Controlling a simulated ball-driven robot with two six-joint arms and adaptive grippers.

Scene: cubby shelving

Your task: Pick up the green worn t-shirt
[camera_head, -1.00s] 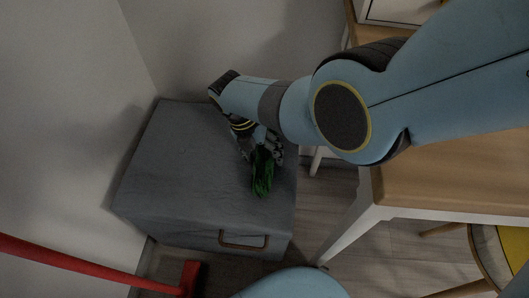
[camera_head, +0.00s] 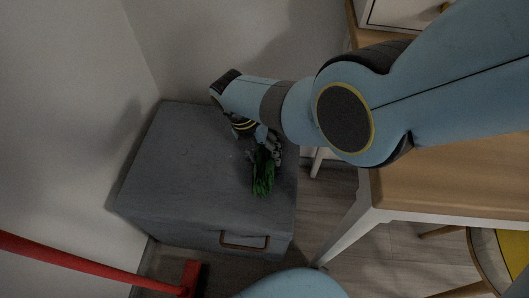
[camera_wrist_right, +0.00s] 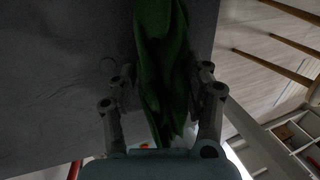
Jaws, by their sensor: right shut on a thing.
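The green t-shirt (camera_head: 263,178) is a small crumpled bundle over the top of the grey box (camera_head: 180,165) in the head view. My right gripper (camera_head: 262,150) is shut on it, at the box's right part. In the right wrist view the green cloth (camera_wrist_right: 163,60) runs long and folded between the two fingers of my right gripper (camera_wrist_right: 165,95). The fingertips are partly hidden by the cloth. I cannot tell whether the cloth still touches the box top. My left gripper is not in view.
A wooden table (camera_head: 450,180) with white legs stands to the right of the box. A red pole (camera_head: 80,262) crosses the lower left. A chair with a yellow seat (camera_head: 515,250) is at the lower right. Walls stand behind and left of the box.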

